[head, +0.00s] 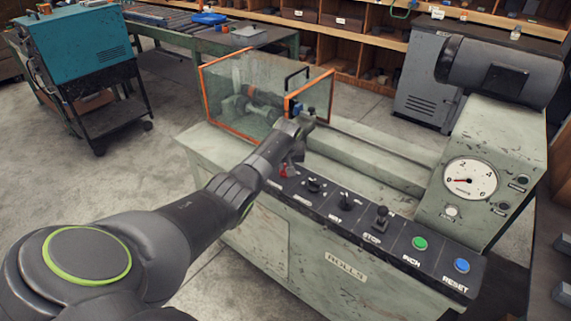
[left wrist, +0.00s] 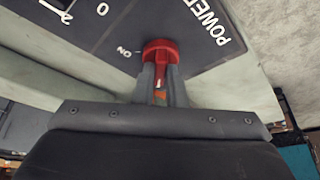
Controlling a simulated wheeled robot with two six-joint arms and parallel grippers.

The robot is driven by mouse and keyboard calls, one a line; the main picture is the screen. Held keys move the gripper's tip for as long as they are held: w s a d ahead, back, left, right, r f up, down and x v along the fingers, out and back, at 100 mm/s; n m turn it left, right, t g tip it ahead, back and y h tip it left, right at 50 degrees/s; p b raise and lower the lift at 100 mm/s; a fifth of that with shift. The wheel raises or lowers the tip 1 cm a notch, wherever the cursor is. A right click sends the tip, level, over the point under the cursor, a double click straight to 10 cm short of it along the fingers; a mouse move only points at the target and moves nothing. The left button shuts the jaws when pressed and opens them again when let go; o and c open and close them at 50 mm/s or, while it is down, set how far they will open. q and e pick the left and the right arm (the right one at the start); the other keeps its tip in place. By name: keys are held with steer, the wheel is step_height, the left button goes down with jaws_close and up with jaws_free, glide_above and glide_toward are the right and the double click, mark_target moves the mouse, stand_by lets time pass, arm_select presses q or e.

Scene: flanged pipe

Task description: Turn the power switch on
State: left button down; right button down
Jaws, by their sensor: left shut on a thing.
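The red power switch (left wrist: 160,48) sits on the black control panel (left wrist: 92,32), with the words POWER and ON printed beside it in the left wrist view. My left gripper (left wrist: 160,78) is shut on this switch, one finger on each side of its red handle. In the head view the switch (head: 286,170) shows as a small red patch at the left end of the panel, partly hidden by my left arm and gripper (head: 292,157). Which mark the handle points at cannot be told. My right gripper is not in view.
Other switches, a black lever (head: 381,217), a green button (head: 420,243) and a blue button (head: 461,266) line the panel. An orange-framed clear guard (head: 240,90) stands behind my left wrist. A gauge (head: 470,180) is at right.

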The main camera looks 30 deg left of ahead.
arm_select(q)
steer(key=shift+a+r+m+h+p, duration=0.1)
steer(key=shift+m+h+p, duration=0.3)
steer(key=shift+m, duration=0.7)
steer(key=shift+m+t, duration=0.4)
steer(key=shift+m, duration=0.5)
steer(key=shift+a+m+h, duration=0.1)
steer(key=shift+m+h, duration=0.5)
steer(key=shift+m, duration=0.3)
steer(key=m+b, duration=0.1)
steer(key=m+h, duration=0.1)
steer(key=shift+a+f+m+b, duration=0.1)
steer(key=shift+f+m+b, duration=0.2)
steer(key=shift+m+b, duration=0.1)
steer(key=m+h+b, duration=0.1)
steer(key=m+b, duration=0.2)
steer(key=b, duration=0.1)
steer(key=m+g+h+b, duration=0.1)
steer(key=m+b, duration=0.3)
steer(key=b, duration=0.1)
steer(key=shift+a+h+b, duration=0.1)
steer(key=shift+h+b, duration=0.2)
steer(key=shift+r+m+g+b, duration=0.2)
steer(key=shift+m+g+b, duration=0.1)
steer(key=shift+m+b, duration=0.7)
steer(key=c, duration=1.5)
jaws_free()
